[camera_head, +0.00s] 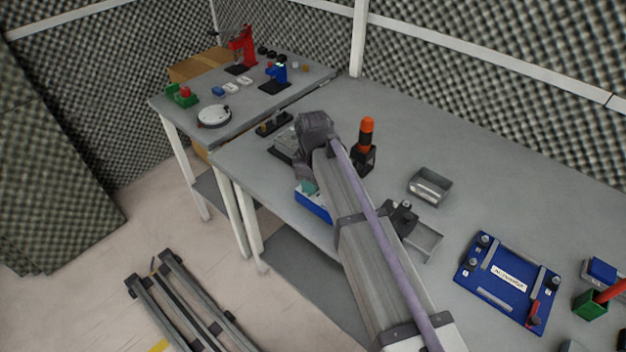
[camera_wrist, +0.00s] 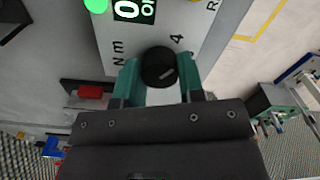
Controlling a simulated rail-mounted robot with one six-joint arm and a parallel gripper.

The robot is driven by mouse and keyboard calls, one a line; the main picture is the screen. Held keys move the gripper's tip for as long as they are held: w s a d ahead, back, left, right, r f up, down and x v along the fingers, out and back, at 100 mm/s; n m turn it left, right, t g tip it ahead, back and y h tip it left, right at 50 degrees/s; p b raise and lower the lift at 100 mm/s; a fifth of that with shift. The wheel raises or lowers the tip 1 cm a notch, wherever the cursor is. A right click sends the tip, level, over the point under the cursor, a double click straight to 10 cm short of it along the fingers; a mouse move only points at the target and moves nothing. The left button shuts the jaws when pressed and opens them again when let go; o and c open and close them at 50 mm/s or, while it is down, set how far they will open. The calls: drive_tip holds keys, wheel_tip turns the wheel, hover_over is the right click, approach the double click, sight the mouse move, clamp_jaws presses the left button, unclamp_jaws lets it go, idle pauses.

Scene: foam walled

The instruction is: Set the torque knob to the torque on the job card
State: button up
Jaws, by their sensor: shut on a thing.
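In the wrist view the torque knob (camera_wrist: 158,60) is a round black knob with a pale pointer line, on a light grey panel (camera_wrist: 205,40). The markings "Nm" and "4" show beside it. My gripper (camera_wrist: 160,72) has its green fingers on both sides of the knob and is shut on it. A dark display (camera_wrist: 135,10) with white digits, cut by the frame edge, sits beyond the knob next to a green light (camera_wrist: 96,5). In the head view my arm hides most of the grey unit (camera_head: 285,146) at the wrist. I cannot make out a readable job card.
An orange-topped tool (camera_head: 366,132) stands in a black holder right of my wrist. A metal tray (camera_head: 430,187) and a blue fixture board (camera_head: 508,280) lie farther right on the grey bench (camera_head: 480,185). A blue box (camera_head: 313,203) is close beneath my arm.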

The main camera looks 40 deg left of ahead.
drive_tip(key=shift+n, duration=1.2)
drive_tip(key=o, duration=0.9)
drive_tip(key=shift+r, duration=0.1)
wheel_tip(320, 180, up, 11)
drive_tip(key=p, duration=1.1)
drive_tip(key=shift+f, duration=0.25)
